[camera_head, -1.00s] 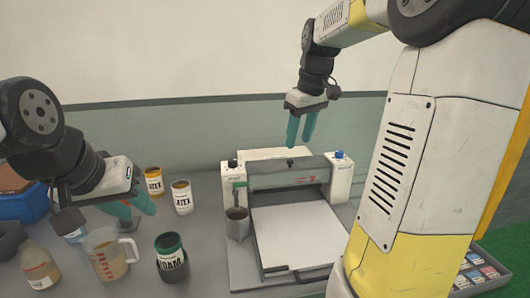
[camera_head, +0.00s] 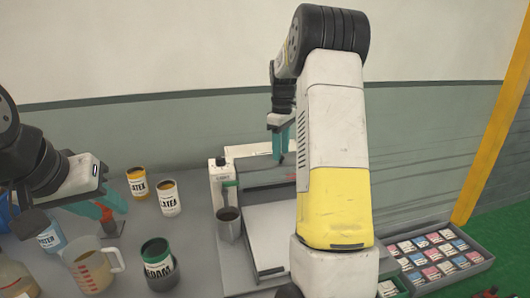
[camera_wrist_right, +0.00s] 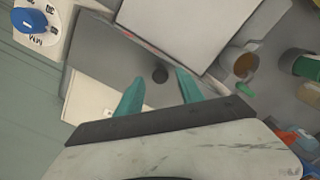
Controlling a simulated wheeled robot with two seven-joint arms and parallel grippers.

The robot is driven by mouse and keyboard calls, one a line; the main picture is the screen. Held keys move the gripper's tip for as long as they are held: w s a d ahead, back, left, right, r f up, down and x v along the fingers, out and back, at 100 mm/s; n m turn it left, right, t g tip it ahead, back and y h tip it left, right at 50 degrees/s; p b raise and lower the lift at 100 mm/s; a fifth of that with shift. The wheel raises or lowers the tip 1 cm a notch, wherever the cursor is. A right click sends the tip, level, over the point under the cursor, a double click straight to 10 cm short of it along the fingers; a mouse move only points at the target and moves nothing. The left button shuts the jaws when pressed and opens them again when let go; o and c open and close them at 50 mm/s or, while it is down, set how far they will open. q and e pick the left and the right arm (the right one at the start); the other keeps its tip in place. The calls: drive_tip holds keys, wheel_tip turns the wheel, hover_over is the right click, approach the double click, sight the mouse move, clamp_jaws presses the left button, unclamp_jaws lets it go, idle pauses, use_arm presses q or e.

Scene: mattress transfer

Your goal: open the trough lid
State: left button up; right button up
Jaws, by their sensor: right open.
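The trough lid is a grey panel (camera_head: 258,176) across the machine in the head view. I cannot tell how high above the knob the tips are. My right arm hides the machine's right side.
The machine's white plate (camera_head: 268,238) lies in front of the lid, with a grey cup (camera_head: 229,226) at its left. LATEX cans (camera_head: 168,198), a FOAM can (camera_head: 158,266) and a measuring jug (camera_head: 92,270) stand left. A tray of small boxes (camera_head: 436,252) lies right.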

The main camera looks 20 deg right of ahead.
drive_tip(key=shift+f, duration=0.6)
drive_tip(key=shift+c, duration=0.3)
clamp_jaws()
idle(0.8)
